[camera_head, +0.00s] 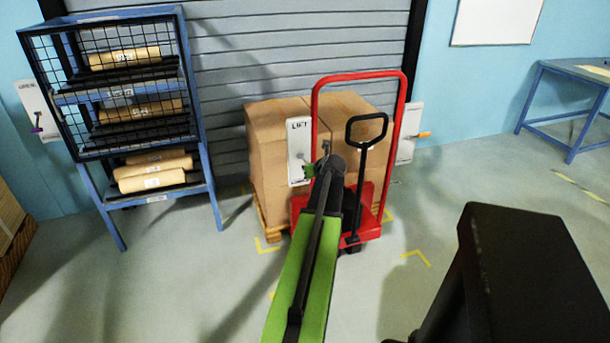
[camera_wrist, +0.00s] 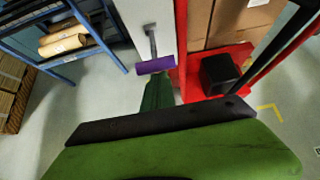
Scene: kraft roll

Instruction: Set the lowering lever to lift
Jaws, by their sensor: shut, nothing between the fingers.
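The lever panel is a white plate (camera_head: 298,138) marked LIFT at its top, on the left side of the red pallet truck frame (camera_head: 314,105). In the wrist view the lever has a grey stem (camera_wrist: 151,42) and a purple handle (camera_wrist: 156,65); the stem points toward my gripper. My gripper (camera_head: 313,171) is in front of the panel's lower right edge and hides the lever in the head view. In the wrist view my gripper's green fingers (camera_wrist: 157,93) are shut and empty, just below the purple handle. I cannot tell whether they touch it.
Cardboard boxes (camera_head: 275,150) on a pallet stand behind the truck. Its black handle (camera_head: 364,160) rises to the right. A blue rack (camera_head: 205,150) with paper rolls is at left. Floor in front is clear.

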